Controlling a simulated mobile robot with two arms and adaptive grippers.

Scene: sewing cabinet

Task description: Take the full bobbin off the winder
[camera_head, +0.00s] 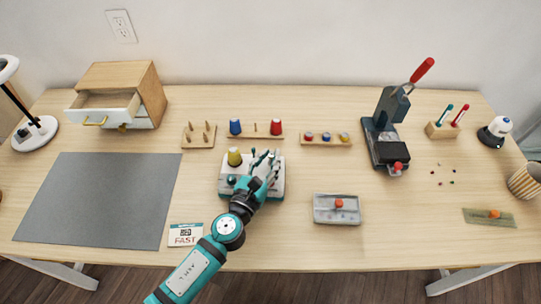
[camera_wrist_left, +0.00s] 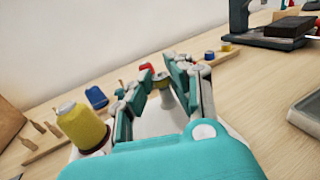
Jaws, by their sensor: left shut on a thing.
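The winder (camera_head: 233,189) is a white box with a yellow thread spool (camera_head: 234,157) standing on its left side. In the left wrist view the yellow spool (camera_wrist_left: 82,128) is at the left, apart from my fingers. My left gripper (camera_head: 268,163) is over the right part of the winder. In the left wrist view its fingertips (camera_wrist_left: 161,82) are closed on a small bobbin (camera_wrist_left: 161,78) with yellowish thread, above a pale part of the winder. The fingers partly hide the bobbin, and I cannot tell whether it still touches its spindle. My right gripper is not in view.
Behind the winder stand a thread rack (camera_head: 256,136) with blue and red spools, a peg board (camera_head: 199,136) and a bobbin holder (camera_head: 325,138). A press (camera_head: 385,140) and a grey tray (camera_head: 324,215) are to the right. The grey mat (camera_head: 98,200) is clear.

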